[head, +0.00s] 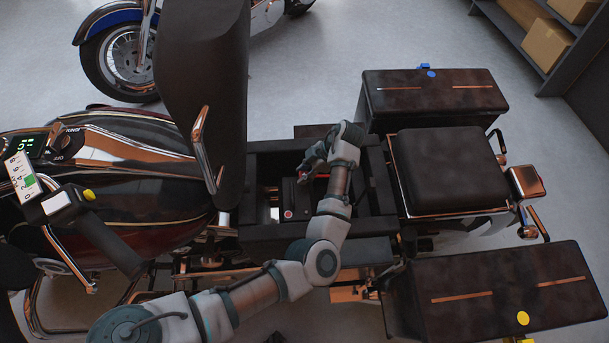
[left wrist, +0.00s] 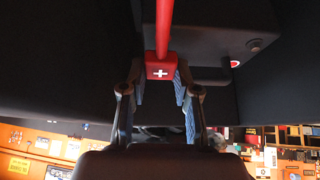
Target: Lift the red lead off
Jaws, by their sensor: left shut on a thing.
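The red lead (left wrist: 164,25) runs down from the top of the left wrist view to a red block-shaped end (left wrist: 161,68) marked with a white plus. My left gripper (left wrist: 160,85) is shut on this red end, one finger on each side. In the head view my left gripper (head: 309,173) reaches into the open bay under the raised seat, and only a bit of red shows by it. The dark battery (head: 291,200) sits in the bay below the gripper, with a red spot on it. I cannot tell whether the lead's end touches the battery. My right gripper is not in view.
The raised seat (head: 203,85) stands upright just left of the bay. The black bay frame (head: 262,245) surrounds the gripper closely. A rear seat (head: 446,168) and two side cases (head: 435,93) (head: 505,290) lie to the right. A second motorcycle (head: 128,52) stands behind.

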